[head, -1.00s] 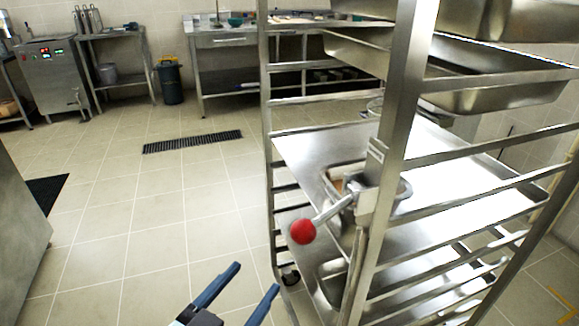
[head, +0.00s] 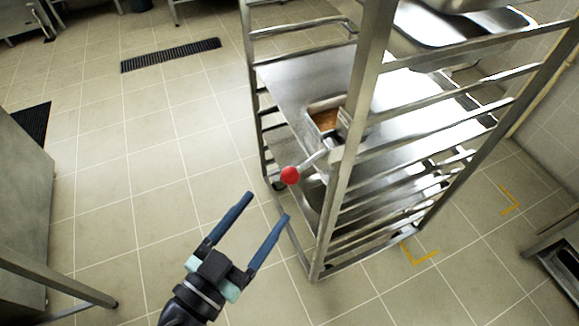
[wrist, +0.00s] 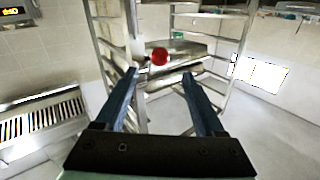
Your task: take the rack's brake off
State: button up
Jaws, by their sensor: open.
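The steel rack (head: 345,150) stands right of centre in the head view. Its brake lever ends in a red ball knob (head: 289,176) and slants down and left from the near post. My gripper (head: 268,205) is open and empty, below and left of the knob, apart from it. In the wrist view the red knob (wrist: 160,56) shows beyond and between the open fingers (wrist: 156,80), a little above the fingertips. The rack (wrist: 104,45) shows behind it.
Trays and a small pan with brown contents (head: 325,119) sit on the rack. Yellow corner marks (head: 418,254) are on the floor to its right. A floor drain (head: 170,55) lies at the back left. The tiled floor left of the rack is clear.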

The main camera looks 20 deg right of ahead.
aim_at(291, 175)
jog(key=p+x, duration=0.1)
jog(key=x, duration=0.8)
jog(key=shift+w+d+p, duration=0.15)
jog(key=shift+d+p, duration=0.05)
jog(key=shift+p, duration=0.1)
grip_shut()
dwell(0.9)
